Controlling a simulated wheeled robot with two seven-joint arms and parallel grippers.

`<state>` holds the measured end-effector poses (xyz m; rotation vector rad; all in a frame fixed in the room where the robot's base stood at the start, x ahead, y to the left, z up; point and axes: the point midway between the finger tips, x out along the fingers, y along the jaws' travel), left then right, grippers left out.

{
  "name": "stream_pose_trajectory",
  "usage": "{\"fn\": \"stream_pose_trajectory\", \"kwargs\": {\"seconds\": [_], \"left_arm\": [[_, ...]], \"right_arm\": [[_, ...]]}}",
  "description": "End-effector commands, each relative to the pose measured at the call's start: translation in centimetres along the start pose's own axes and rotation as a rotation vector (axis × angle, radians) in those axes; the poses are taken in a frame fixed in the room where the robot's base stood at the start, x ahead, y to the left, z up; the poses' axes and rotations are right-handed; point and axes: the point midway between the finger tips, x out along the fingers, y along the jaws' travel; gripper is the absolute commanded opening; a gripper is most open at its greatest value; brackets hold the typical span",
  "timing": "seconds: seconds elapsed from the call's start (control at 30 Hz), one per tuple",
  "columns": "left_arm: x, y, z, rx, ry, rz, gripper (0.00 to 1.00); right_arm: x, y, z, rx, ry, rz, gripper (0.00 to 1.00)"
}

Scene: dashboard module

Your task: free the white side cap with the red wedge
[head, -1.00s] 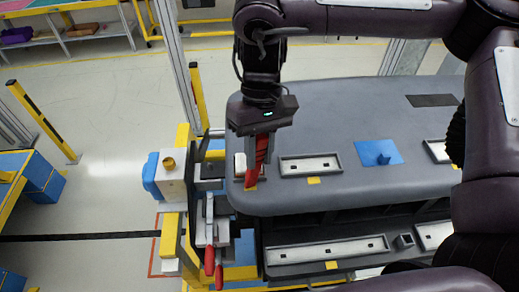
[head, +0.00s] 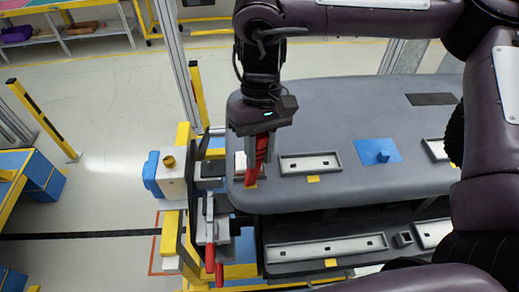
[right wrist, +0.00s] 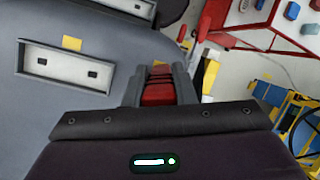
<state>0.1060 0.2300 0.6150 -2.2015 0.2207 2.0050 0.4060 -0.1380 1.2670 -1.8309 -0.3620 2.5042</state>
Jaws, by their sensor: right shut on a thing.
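My right gripper (head: 258,158) points down over the left end of the grey dashboard panel (head: 340,110). It is shut on the red wedge (head: 262,150), whose lower end reaches down to a yellow mark at the panel's edge. In the right wrist view, the wedge (right wrist: 158,93) shows between the two grey fingers. The white side cap (head: 240,164) is a small pale piece just left of the wedge, partly hidden by the gripper. I cannot tell whether the wedge tip touches the cap. My left gripper is not in view.
A fixture with red-handled clamps (head: 210,245) and a blue-and-white block (head: 165,175) stands left of the panel. White slotted plates (head: 310,163) and a blue square (head: 378,152) lie on the panel.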

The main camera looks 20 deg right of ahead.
Motion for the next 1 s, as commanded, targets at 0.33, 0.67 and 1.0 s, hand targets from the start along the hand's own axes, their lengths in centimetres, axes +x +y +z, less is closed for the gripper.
{"fn": "stream_pose_trajectory", "kwargs": {"seconds": [0.33,0.67,1.0], "left_arm": [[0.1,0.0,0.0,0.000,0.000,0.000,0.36],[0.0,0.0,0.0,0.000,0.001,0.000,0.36],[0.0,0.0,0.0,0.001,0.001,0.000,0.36]], "right_arm": [[-1.0,-0.1,0.4,0.001,-0.005,0.005,0.00],[-3.8,-0.8,1.2,0.000,0.000,0.004,0.00],[-6.2,-1.3,1.9,0.000,0.001,0.002,0.00]]}}
